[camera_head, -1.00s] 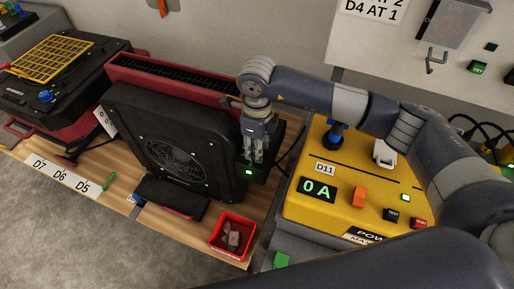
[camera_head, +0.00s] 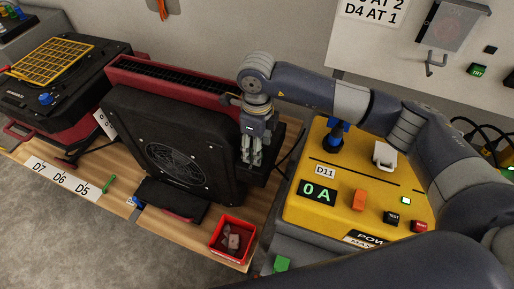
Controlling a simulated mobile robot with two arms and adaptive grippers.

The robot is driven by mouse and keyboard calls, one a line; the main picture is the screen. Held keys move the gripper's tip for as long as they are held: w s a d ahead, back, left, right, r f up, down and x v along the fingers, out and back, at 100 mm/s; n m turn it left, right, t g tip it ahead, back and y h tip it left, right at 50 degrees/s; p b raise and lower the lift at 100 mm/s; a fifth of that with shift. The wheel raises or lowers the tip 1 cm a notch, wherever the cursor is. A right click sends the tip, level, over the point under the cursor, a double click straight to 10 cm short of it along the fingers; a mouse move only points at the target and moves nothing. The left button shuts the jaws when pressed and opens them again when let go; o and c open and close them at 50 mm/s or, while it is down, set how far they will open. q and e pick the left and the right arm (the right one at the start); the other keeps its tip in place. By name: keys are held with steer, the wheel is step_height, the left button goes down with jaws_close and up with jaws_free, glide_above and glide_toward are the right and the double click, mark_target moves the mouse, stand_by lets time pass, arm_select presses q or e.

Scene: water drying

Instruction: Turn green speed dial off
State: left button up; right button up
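My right gripper (camera_head: 251,162) reaches in from the right and points down over a black box (camera_head: 262,172) at the right side of the black fan unit (camera_head: 172,150). Its fingers look close together, but I cannot tell whether they are shut or hold anything. No green speed dial shows clearly; the spot under the fingertips is dark and partly hidden by them. My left gripper is not in view.
A red bin (camera_head: 232,240) with small pieces stands at the front of the wooden bench. A yellow power unit (camera_head: 330,222) reading "0 A" is to the right. A machine with a yellow grid (camera_head: 48,58) stands at the left.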

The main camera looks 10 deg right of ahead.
step_height(320, 180, up, 10)
steer(key=shift+r, duration=0.2)
stand_by(0.5)
